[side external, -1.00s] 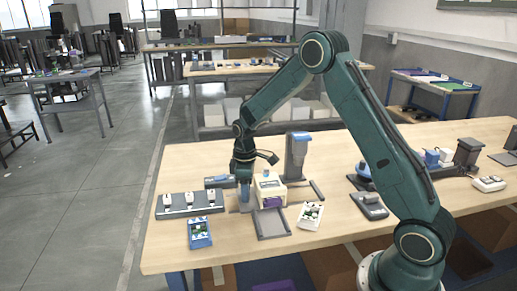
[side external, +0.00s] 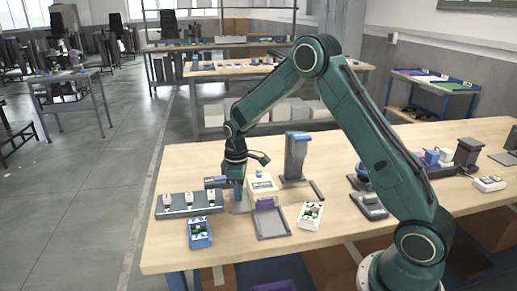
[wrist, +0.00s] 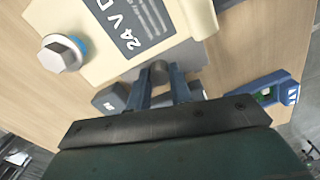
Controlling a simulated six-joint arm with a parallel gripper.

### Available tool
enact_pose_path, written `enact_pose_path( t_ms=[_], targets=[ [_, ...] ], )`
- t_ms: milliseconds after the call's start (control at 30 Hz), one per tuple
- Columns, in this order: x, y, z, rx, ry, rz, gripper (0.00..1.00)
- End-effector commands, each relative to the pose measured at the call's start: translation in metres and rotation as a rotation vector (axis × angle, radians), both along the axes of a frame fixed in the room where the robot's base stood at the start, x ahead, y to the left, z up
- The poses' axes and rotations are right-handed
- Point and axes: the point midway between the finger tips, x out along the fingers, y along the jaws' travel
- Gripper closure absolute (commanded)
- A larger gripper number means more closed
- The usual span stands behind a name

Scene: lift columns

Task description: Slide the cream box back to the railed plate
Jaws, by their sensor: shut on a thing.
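The cream box (side external: 263,188) stands upright on the table, with a blue-based knob on top and a purple patch low on its front. The wrist view shows its cream face (wrist: 150,25) and a "24 V" label. My gripper (side external: 238,190) is at the box's left side. In the wrist view its fingers (wrist: 160,85) are shut on a short grey round handle (wrist: 157,72) at the box's grey edge. A grey plate with raised edges (side external: 273,224), which looks like the railed plate, lies just in front of the box. Contact between them cannot be told.
A grey lift column (side external: 297,157) stands behind right, with a dark bar (side external: 316,190) beside it. A grey strip with several white switches (side external: 189,203) lies left. A blue tray (side external: 200,233) and a white unit (side external: 310,215) flank the plate. The table's back left is bare.

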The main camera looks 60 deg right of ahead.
Motion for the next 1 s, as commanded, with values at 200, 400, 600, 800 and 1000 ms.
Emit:
enact_pose_path(
  t_ms=[200, 400, 600, 800, 1000],
  targets=[
    [0.004, 0.004, 0.001, 0.006, -0.012, 0.011, 0.57],
    [0.003, 0.003, 0.001, 0.004, -0.009, 0.009, 0.57],
    [0.003, 0.003, 0.006, 0.004, -0.011, 0.008, 0.57],
    [0.003, 0.002, 0.025, 0.002, -0.012, 0.008, 0.57],
    [0.003, 0.003, 0.056, 0.003, -0.013, 0.008, 0.57]
  ],
)
